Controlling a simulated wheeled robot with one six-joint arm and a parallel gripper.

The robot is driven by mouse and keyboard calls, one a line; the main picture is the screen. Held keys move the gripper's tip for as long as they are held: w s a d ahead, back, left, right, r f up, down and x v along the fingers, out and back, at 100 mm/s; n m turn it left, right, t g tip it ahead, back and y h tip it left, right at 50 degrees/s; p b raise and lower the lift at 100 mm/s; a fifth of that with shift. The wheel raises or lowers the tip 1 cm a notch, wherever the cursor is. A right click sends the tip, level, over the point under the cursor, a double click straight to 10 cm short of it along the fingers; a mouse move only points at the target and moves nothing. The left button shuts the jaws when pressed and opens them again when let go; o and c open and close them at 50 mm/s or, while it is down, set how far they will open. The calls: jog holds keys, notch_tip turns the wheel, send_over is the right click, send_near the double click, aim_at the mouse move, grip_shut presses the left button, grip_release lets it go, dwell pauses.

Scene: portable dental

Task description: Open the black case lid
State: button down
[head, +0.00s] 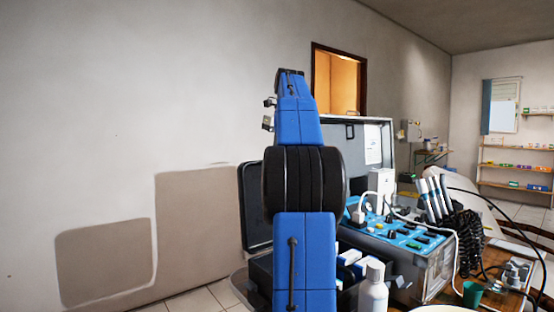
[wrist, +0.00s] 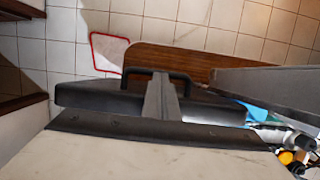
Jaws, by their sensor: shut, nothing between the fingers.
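The black case (head: 262,272) stands at the table's left end, partly behind my blue arm. Its dark lid (head: 254,205) stands raised at the back left, and blue-and-white boxes show inside the case. In the wrist view the black lid (wrist: 95,97) is seen edge-on, with its handle (wrist: 183,78) along the top. My gripper (wrist: 161,76) is shut and empty, a narrow grey bar in front of the lid near the handle. I cannot tell whether it touches. In the head view my arm hides the gripper.
A silver case (head: 435,275) with a blue control panel stands right of the black case, its grey lid (head: 352,150) upright. A white bottle (head: 373,290) and green cup (head: 472,294) stand in front. The wall is close at left; tiled floor (wrist: 70,50) shows beyond.

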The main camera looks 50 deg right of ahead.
dwell(0.4)
jog(key=shift+v, duration=3.7)
jog(key=shift+s, duration=0.1)
